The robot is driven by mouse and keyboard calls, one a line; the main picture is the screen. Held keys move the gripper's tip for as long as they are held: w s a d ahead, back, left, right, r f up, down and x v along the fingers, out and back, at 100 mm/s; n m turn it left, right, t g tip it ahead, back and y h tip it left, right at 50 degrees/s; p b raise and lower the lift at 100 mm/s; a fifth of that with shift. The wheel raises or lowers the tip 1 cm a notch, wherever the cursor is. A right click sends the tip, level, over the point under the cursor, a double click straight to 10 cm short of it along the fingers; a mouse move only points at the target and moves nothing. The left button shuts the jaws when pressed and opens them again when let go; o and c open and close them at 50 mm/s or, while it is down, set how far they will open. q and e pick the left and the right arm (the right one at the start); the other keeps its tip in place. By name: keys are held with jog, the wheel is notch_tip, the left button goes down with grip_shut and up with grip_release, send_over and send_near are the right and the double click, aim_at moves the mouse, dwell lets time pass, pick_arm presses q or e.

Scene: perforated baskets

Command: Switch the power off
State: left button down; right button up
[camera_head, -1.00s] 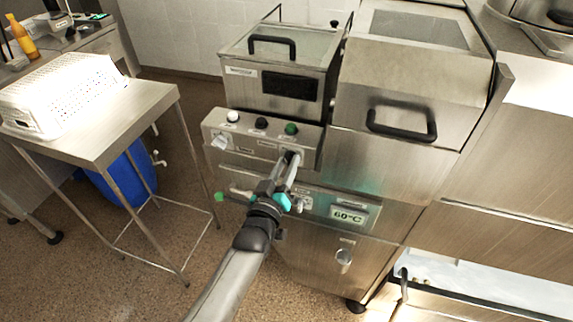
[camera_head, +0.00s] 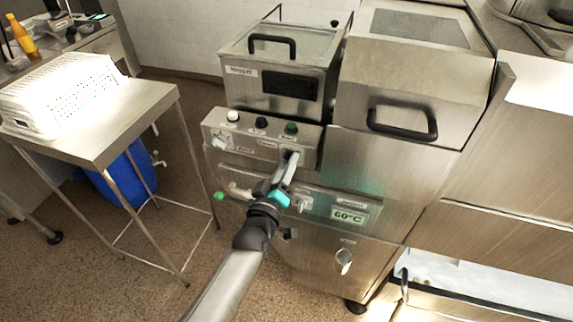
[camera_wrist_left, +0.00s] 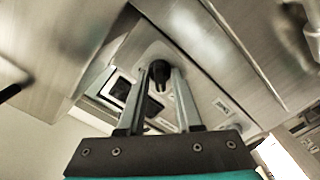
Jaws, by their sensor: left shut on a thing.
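A steel control panel (camera_head: 213,125) on the front of the machine carries a white button (camera_head: 233,116), a black button (camera_head: 262,122) and a green button (camera_head: 291,128). A light rotary knob (camera_head: 221,143) sits at its lower left. My left gripper (camera_head: 291,158) reaches the panel's lower right, below the green button. In the left wrist view its two fingers (camera_wrist_left: 160,75) are shut on a dark knob (camera_wrist_left: 158,72), one on each side. The fingers hide this knob in the head view. The small labels are too blurred to read. My right gripper is out of view.
Below the panel are a 60°C display (camera_head: 348,215), another knob (camera_head: 304,203) and a green-tipped valve handle (camera_head: 220,196). A lidded bath (camera_head: 270,80) stands above. A steel table (camera_head: 95,150) with a white perforated basket (camera_head: 62,95) is at the left, with free floor between.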

pick_arm(q)
jog(key=c, duration=0.9)
grip_release()
jog(key=shift+o, duration=0.2)
jog(key=v, duration=1.5)
jog(key=shift+s+p, duration=0.15)
jog(key=shift+p, duration=0.3)
jog(key=s+a+f+m+g+y+b, duration=0.1)
jog(key=s+a+f+g+b, duration=0.15)
jog(key=f, duration=0.75)
jog(key=s+a+f+m+g+y+b, duration=0.15)
jog(key=s+f, duration=0.25)
jog(key=f, duration=0.6)
jog(key=s+a+f+m+g+b, duration=0.1)
jog(key=s+f+m+g+b, duration=0.15)
jog(key=f, duration=0.75)
jog(key=s+a+f+m+g+y+b, duration=0.1)
jog(key=s+a+f+g, duration=0.3)
jog(key=s+f, duration=0.6)
jog(key=s+a+f+m+g+y+b, duration=0.2)
jog(key=s+a+f+g+b, duration=0.2)
jog(key=s+f, duration=0.7)
jog(key=s+a+g, duration=0.1)
jog(key=s, duration=0.3)
jog(key=shift+g, duration=0.35)
